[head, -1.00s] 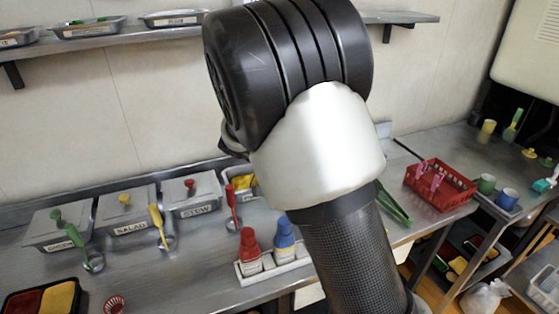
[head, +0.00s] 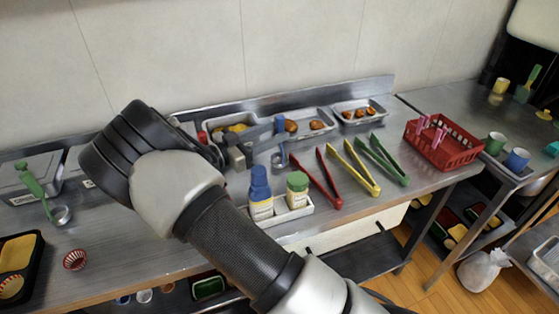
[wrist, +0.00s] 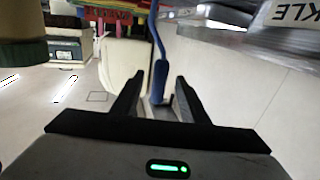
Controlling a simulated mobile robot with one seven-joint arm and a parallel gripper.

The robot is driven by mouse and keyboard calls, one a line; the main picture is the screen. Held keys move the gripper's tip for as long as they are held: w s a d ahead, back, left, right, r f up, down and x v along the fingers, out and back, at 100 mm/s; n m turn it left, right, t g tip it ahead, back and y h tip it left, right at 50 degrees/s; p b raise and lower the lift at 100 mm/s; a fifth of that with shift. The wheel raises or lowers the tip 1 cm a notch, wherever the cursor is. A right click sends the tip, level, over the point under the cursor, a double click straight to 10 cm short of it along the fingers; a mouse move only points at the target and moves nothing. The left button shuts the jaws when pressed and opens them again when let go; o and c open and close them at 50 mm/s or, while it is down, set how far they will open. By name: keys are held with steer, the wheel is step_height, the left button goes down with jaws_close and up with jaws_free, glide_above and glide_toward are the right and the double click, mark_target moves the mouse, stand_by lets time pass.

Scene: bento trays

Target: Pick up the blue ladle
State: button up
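The blue ladle (head: 279,126) stands near the back of the steel counter, its handle up and its bowl low, just right of my gripper (head: 262,142). In the wrist view the blue handle (wrist: 161,74) runs up between the two black fingers of my gripper (wrist: 160,80). The fingers are apart, with a gap visible on both sides of the handle. My arm hides part of the counter to the left of the ladle.
A white caddy (head: 290,216) with a blue-capped bottle (head: 260,196) and a green-capped bottle (head: 297,190) stands in front. Red tongs (head: 328,183), yellow tongs (head: 356,168) and green tongs (head: 384,160) lie to the right. Food trays (head: 360,112) line the back.

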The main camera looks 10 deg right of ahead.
steer(key=x, duration=0.7)
jaws_close()
